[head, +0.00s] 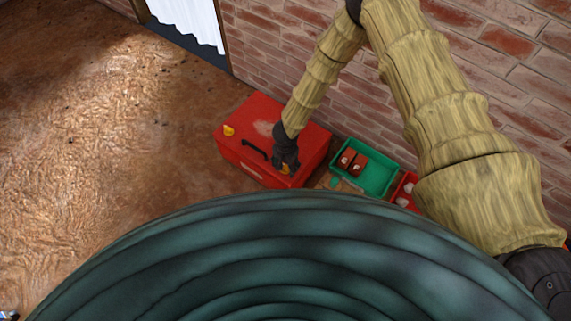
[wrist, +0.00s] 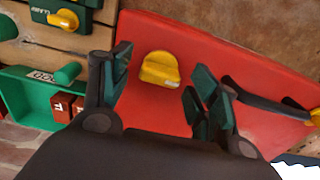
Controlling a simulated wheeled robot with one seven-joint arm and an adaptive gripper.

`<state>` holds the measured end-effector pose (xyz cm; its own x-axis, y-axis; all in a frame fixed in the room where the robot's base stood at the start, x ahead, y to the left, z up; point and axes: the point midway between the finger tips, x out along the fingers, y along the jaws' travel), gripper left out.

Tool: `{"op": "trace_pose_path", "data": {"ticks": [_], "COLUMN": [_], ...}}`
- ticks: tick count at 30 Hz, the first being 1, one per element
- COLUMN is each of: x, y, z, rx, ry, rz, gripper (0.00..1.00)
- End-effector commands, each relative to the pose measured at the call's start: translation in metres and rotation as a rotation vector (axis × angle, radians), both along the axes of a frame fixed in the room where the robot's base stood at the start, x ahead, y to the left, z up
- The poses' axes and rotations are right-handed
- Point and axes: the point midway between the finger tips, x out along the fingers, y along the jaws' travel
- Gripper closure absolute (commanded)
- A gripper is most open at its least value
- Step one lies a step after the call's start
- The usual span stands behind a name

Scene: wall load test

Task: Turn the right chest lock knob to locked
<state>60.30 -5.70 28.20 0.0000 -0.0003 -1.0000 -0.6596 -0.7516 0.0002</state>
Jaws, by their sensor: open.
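The red chest (head: 258,113) stands on the floor against the brick wall, and its red face (wrist: 165,110) fills much of the wrist view. Its right lock knob (wrist: 160,69) is yellow and lies between my open fingers, with visible space on both sides. In the head view this knob (head: 286,170) is partly hidden by my gripper (head: 286,160). The chest's black handle (head: 254,149) is left of the gripper. A second yellow knob (head: 229,130) sits at the chest's left end. I cannot read any lock marking.
A green tray (head: 384,184) with red-brown blocks stands right of the chest, and a red tray (head: 407,190) is beyond it. The wrist view shows a dark green box with a yellow knob (wrist: 65,20) on wooden boards. Open floor lies left of the chest.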

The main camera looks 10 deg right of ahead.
Motion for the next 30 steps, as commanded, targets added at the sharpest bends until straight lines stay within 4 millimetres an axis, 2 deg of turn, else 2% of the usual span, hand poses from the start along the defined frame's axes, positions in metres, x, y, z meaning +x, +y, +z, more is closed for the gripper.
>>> {"op": "trace_pose_path", "data": {"ticks": [5,21,30], "x": [0.001,0.001,0.001], "y": [0.0,0.0,-0.001], "z": [0.013,0.097,0.118], "rx": [0.001,0.002,-0.001], "ry": [-0.001,-0.001,-0.001], "rz": [-0.001,-0.002,-0.001], "gripper": [0.39,0.39,0.39]}}
